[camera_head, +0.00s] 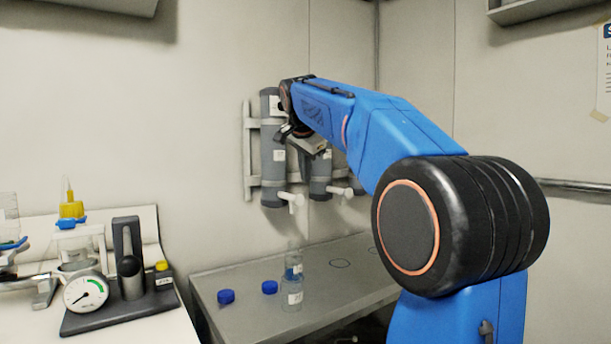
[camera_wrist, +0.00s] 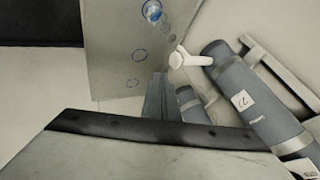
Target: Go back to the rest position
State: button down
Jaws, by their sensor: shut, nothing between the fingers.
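My gripper (camera_head: 290,132) is raised at the end of my blue arm, in front of the wall-mounted dispensers in the head view. In the wrist view its narrow grey fingers (camera_wrist: 160,95) are together, with nothing seen between them. A grey cylinder (camera_head: 271,165) with a white tap hangs on the wall rack, partly behind the gripper in the head view. It shows at the right in the wrist view (camera_wrist: 245,85). A second grey cylinder (camera_head: 320,178) is partly hidden by my arm. I cannot tell the exact gap between gripper and cylinders.
A grey bench (camera_head: 235,318) below holds clear bottles (camera_head: 291,294) and blue caps (camera_head: 226,296). At the left, a white counter carries a dial gauge (camera_head: 86,292) and a dark stand (camera_head: 130,270). A wall rail (camera_head: 575,186) runs at the right.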

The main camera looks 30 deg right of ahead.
dwell(0.3)
jog(key=s+a+f+n+y, duration=0.1)
jog(key=s+a+f+n, duration=0.4)
jog(key=s+f, duration=0.7)
jog(key=s+a+f+n+y, duration=0.2)
jog(key=s+a+f+n, duration=0.4)
jog(key=s+f, duration=0.6)
jog(key=s+a+f+n+g+y, duration=0.1)
jog(key=s+a+f+n, duration=0.4)
jog(key=s+f, duration=0.8)
jog(key=a+f, duration=0.2)
jog(key=a, duration=0.1)
jog(key=shift+a+f, duration=0.25)
jog(key=shift+a, duration=0.05)
